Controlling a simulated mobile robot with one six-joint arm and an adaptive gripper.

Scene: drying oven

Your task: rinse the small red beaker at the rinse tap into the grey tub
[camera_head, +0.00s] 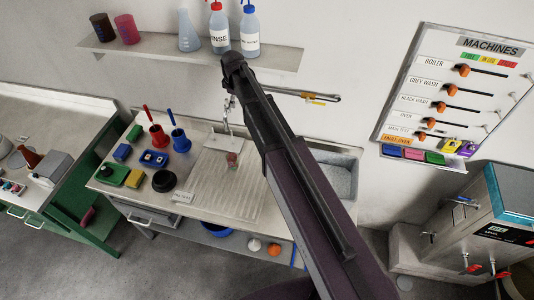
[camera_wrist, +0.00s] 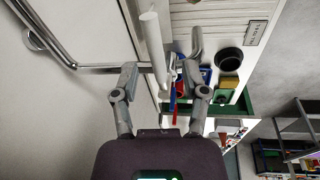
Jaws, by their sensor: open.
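A small red beaker (camera_head: 232,159) stands on the counter near the front of the pale plate below the tap, at the drainer's back edge. The rinse tap (camera_head: 227,127) rises at the wall; a pale upright pipe (camera_wrist: 154,45) shows ahead of my fingers. My gripper (camera_wrist: 160,80) is open and empty, high by the tap; its far end is small in the head view (camera_head: 230,103). A grey speckled basin (camera_head: 338,180) lies right of my arm; I cannot tell whether it is the grey tub.
Red (camera_head: 158,137) and blue (camera_head: 181,142) pots with upright handles and a black bowl (camera_head: 164,181) stand left on the counter. A shelf (camera_head: 285,58) with bottles and glassware hangs above. A metal rail (camera_head: 295,94) runs along the wall. The ribbed drainer (camera_head: 222,192) is mostly bare.

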